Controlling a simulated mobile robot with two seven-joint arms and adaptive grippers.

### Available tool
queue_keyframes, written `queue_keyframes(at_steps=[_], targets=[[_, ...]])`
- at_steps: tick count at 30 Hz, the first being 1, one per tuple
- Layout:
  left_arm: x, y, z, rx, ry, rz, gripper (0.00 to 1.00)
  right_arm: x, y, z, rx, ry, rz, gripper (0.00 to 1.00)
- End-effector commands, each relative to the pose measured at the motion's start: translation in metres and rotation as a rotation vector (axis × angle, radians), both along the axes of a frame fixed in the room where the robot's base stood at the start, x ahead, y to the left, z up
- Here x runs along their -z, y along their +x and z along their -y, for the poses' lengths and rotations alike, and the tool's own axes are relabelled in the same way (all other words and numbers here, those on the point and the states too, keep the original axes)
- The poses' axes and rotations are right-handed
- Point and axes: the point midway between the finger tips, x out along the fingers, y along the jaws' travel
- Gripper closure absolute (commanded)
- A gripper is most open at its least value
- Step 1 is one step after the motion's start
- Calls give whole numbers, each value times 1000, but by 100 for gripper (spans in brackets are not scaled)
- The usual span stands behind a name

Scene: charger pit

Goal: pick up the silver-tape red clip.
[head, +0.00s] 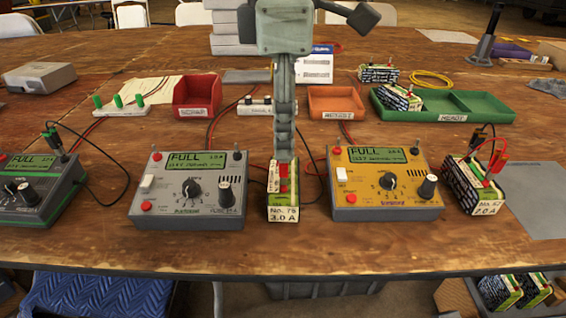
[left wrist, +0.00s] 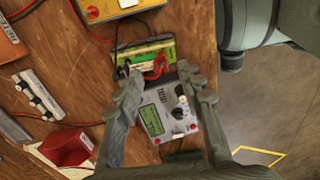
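Battery No. 76 (head: 284,213) stands between the silver charger (head: 190,187) and the yellow charger (head: 384,183). A red clip (head: 283,178) shows on its top, partly hidden by my left gripper. My left gripper (head: 285,155) points down over that battery, seen edge-on. In the left wrist view its two fingers (left wrist: 158,74) are apart, with a red clip and lead (left wrist: 159,68) on the green battery (left wrist: 150,52) between or just below the tips. The silver charger (left wrist: 165,112) lies beyond the fingers. I cannot make out silver tape on a clip. My right gripper is not in view.
Battery No. 42 (head: 473,187), with red and dark clips, stands at the right. A dark green charger (head: 38,190) is at the left. Behind are a red bin (head: 197,95), an orange bin (head: 336,103) and a green tray (head: 481,103). Loose leads cross the table.

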Motion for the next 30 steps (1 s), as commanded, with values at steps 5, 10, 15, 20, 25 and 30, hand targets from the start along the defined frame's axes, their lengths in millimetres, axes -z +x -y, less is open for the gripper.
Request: queue_keyframes(at_steps=[5, 10, 15, 20, 25, 30], targets=[[23, -1, -1, -1, 2, -1, 62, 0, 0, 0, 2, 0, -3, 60], [48, -2, -1, -2, 2, -1, 62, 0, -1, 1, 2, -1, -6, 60], [56, -2, -1, -2, 1, 0, 62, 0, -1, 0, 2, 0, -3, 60], [56, -2, -1, -2, 0, 0, 62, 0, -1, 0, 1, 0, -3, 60], [56, -1, -1, -2, 0, 0, 83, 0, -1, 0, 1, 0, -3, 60], [56, -1, -1, -2, 0, 0, 100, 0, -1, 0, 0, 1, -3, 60]])
